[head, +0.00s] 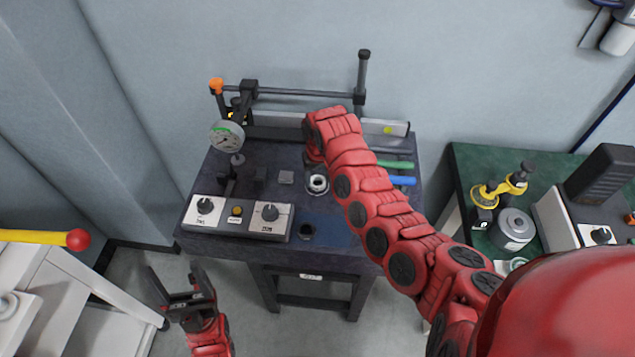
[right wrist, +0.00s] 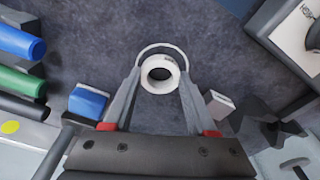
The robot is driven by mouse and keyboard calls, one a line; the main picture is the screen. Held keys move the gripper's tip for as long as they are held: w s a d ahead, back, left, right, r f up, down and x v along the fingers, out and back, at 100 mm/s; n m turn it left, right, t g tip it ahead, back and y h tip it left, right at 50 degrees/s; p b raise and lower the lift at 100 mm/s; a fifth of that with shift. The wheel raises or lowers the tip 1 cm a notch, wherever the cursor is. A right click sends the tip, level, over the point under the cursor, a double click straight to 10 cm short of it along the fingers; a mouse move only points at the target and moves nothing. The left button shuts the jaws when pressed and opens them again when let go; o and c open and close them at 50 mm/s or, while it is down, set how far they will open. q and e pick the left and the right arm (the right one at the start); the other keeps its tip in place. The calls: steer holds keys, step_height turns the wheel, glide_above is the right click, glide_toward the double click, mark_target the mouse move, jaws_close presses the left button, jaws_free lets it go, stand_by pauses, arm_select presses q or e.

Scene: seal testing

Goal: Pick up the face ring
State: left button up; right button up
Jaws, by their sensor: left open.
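A pale ring (head: 318,183), which looks like the face ring, sits on the dark bench top just below my right gripper (head: 314,158) in the head view. In the right wrist view the white ring (right wrist: 160,74) shows between the two fingertips of my right gripper (right wrist: 161,76), with a thin pale arc around its far side. The fingers stand apart on either side of it; I cannot tell whether they touch it. My left gripper (head: 180,284) is open and empty, low over the floor in front of the bench's left side.
A small grey block (head: 286,177) lies beside the ring. Green (head: 395,164) and blue (head: 402,180) handles lie right of my arm. A green table (head: 470,185) stands further right.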

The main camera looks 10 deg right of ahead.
jaws_close()
